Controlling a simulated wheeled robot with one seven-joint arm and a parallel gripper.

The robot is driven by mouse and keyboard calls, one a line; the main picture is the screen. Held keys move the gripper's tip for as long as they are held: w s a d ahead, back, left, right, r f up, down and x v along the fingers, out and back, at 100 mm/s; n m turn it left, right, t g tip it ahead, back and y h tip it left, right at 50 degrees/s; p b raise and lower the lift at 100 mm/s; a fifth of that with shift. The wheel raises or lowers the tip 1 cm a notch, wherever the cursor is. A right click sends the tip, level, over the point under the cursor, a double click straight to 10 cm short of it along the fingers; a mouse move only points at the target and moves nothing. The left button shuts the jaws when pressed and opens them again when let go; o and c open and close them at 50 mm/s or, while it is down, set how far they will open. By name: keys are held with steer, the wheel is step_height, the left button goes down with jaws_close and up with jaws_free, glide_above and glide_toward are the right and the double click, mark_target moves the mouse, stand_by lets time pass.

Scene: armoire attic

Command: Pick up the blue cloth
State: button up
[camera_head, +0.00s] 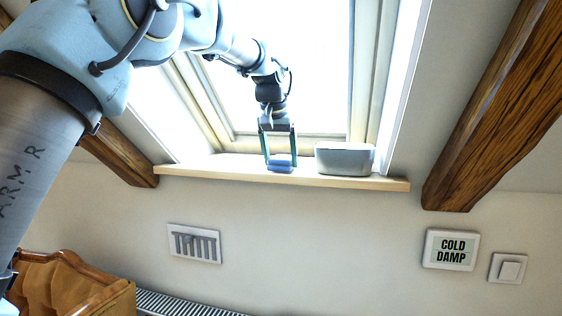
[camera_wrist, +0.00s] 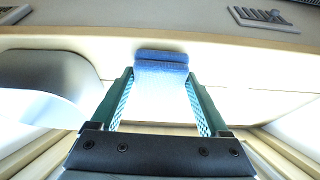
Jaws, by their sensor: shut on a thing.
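The blue cloth (camera_head: 280,167) is a small folded bundle at the window sill, left of a grey box. My gripper (camera_head: 280,160) reaches down to it from above, with one finger on each side of it. In the wrist view the cloth (camera_wrist: 162,65) lies between the tips of the green fingers of my gripper (camera_wrist: 157,76), and its folded layers show. The gripper is shut on the cloth, with the fingers spread to its width. The cloth is at sill level; I cannot tell whether it still touches the sill.
The grey box (camera_head: 345,158) stands close to the right on the narrow wooden sill (camera_head: 215,173). Bright window glass (camera_head: 310,90) rises behind, with frame sides left and right. A thick wooden beam (camera_head: 495,110) slopes at the right. The sill's left part is clear.

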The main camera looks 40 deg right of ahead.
mark_target(280, 158)
steer(key=shift+a+r+b, duration=0.1)
steer(key=shift+b, duration=0.2)
step_height(280, 158, up, 6)
steer(key=shift+r+b, duration=0.1)
steer(key=shift+b, duration=0.35)
steer(key=s+a+b, duration=0.5)
steer(key=a, duration=0.3)
steer(key=s+a+b, duration=0.5)
steer(key=a, duration=0.3)
steer(key=shift+s+a, duration=0.3)
steer(key=shift+s, duration=0.05)
steer(key=shift+r, duration=0.1)
